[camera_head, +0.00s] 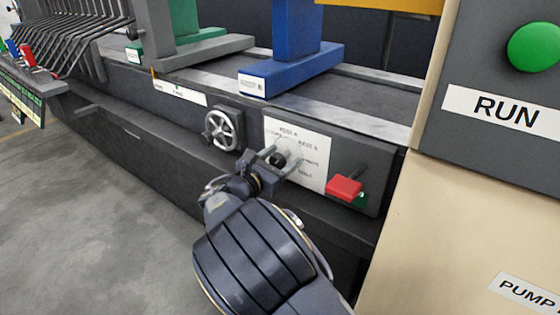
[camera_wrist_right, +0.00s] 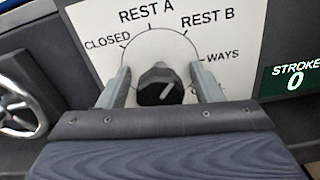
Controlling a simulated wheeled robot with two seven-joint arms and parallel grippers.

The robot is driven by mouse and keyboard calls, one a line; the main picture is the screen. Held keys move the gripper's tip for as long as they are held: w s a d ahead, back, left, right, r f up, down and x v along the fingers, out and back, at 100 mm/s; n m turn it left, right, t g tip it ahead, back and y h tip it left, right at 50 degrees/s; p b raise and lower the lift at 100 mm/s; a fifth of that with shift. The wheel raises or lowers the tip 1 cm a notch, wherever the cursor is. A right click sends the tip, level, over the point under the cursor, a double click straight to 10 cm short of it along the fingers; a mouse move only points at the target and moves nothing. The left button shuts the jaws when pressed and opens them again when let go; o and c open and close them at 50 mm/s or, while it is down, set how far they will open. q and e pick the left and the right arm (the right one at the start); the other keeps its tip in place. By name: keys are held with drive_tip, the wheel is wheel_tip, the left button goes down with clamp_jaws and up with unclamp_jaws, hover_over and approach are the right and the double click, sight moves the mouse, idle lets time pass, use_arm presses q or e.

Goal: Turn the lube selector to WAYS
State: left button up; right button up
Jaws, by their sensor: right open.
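The lube selector is a dark round knob (camera_wrist_right: 160,88) on a white dial plate (camera_wrist_right: 92,38) on the machine's side. In the right wrist view the plate reads CLOSED, REST A, REST B and WAYS (camera_wrist_right: 221,56), with WAYS at the right. A pale mark on the knob slants up and right; I cannot tell exactly which label it meets. My right gripper (camera_wrist_right: 161,70) is open, one finger on each side of the knob, with gaps showing between fingers and knob. In the head view the right gripper (camera_head: 279,160) partly covers the dial. My left gripper is not in view.
A STROKE 0 display (camera_wrist_right: 293,78) is right of the plate. A panel with a green RUN button (camera_head: 534,46) stands far right. The floor at left is clear.

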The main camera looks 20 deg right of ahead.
drive_tip(key=shift+c, duration=0.2)
drive_tip(key=c, duration=0.9)
drive_tip(key=shift+c, duration=0.2)
drive_tip(key=shift+m, duration=0.3)
drive_tip(key=shift+f+m, duration=0.1)
drive_tip(key=shift+m, duration=1.7)
drive_tip(key=m+b, duration=0.2)
drive_tip(key=m, duration=0.3)
drive_tip(key=shift+s+f, duration=0.1)
drive_tip(key=shift+b, duration=0.3)
